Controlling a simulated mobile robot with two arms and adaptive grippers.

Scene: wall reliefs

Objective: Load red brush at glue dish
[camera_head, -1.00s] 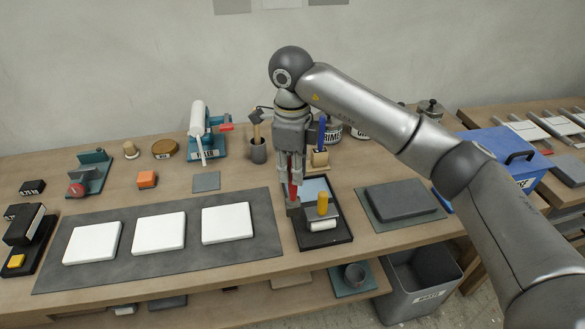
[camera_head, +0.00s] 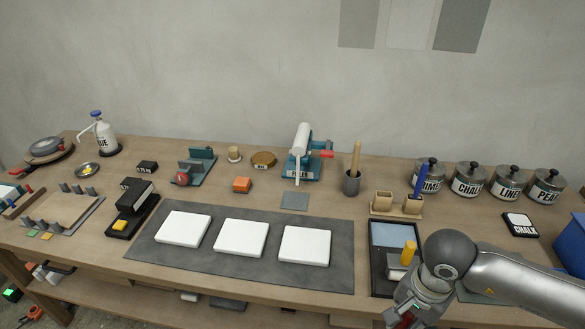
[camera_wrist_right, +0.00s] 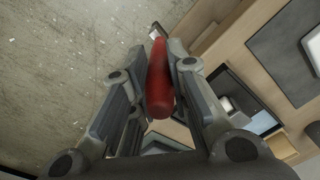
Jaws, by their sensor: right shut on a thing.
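My right gripper (camera_head: 404,312) is at the bottom edge of the head view, in front of the bench. In the right wrist view its fingers (camera_wrist_right: 158,62) are shut on the red brush (camera_wrist_right: 160,80), whose red handle shows between them; its bristles are not clearly visible. A bit of red also shows at the gripper in the head view. The glue dish (camera_head: 87,170), a small round metal dish with something yellow in it, stands far off at the back left of the bench. The white glue bottle (camera_head: 104,136) with a blue cap stands behind it. My left gripper is not in view.
Three white slabs (camera_head: 241,238) lie on a dark mat (camera_head: 150,247) mid-bench. A black stapler-like tool (camera_head: 132,205) stands left of them. A dark tray (camera_head: 377,262) with a yellow-handled block is beside my arm. A brush holder (camera_head: 383,203) with a blue brush and labelled jars (camera_head: 467,181) stand behind.

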